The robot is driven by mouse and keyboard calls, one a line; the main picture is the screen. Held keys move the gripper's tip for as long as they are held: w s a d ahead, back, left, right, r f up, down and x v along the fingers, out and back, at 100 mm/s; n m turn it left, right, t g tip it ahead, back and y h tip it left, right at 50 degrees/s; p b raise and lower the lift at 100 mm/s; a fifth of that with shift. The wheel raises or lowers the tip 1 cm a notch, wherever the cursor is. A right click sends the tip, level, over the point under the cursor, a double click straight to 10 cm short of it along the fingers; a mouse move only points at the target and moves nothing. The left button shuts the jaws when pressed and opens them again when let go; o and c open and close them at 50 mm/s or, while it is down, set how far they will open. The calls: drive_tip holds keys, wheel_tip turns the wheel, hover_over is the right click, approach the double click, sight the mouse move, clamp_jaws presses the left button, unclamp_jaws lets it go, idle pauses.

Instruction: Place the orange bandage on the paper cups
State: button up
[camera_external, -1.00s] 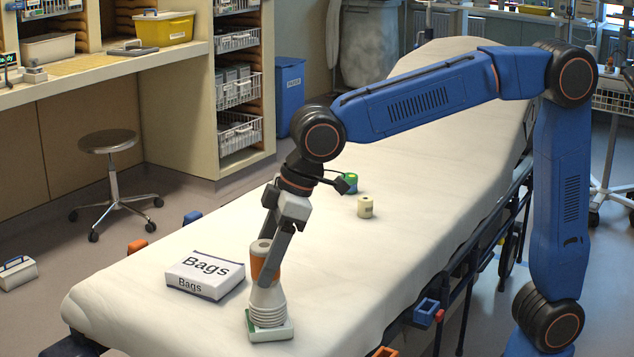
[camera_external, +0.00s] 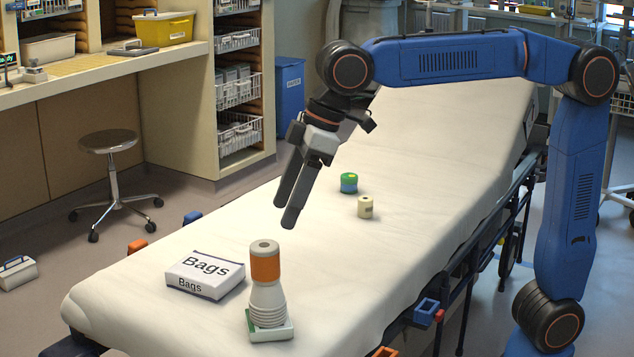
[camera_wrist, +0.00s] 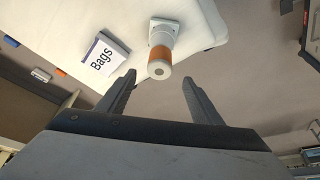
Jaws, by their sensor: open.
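The orange bandage (camera_external: 265,262), a roll with pale ends, stands upright on top of the stacked white paper cups (camera_external: 267,300). The cups rest upside down on a small white and green base (camera_external: 268,331) on the stretcher. My gripper (camera_external: 286,216) is open and empty, above and behind the bandage and apart from it. In the wrist view the orange bandage (camera_wrist: 160,54) shows end-on, beyond and between my two fingertips (camera_wrist: 158,78). The paper cups (camera_wrist: 163,28) are partly hidden behind it there.
A white "Bags" box (camera_external: 205,275) lies left of the cups. A green and blue roll (camera_external: 349,183) and a cream roll (camera_external: 365,207) stand farther back on the stretcher (camera_external: 350,260). The sheet right of the cups is clear.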

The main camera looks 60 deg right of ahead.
drive_tip(key=s+d+f+m+t+h, duration=0.1)
drive_tip(key=s+d+f+m, duration=0.15)
drive_tip(key=d, duration=1.15)
drive_tip(key=s+d+f+m, duration=0.2)
drive_tip(key=s+d+f, duration=0.1)
drive_tip(key=d, duration=1)
drive_tip(key=s+d+f+m+h, duration=0.2)
drive_tip(key=s+d+f+m, duration=0.2)
drive_tip(key=s+d+f, duration=0.9)
drive_tip(key=shift+s+d+f+t, duration=0.2)
drive_tip(key=shift+s+d+t, duration=0.1)
drive_tip(key=shift+s+d, duration=0.85)
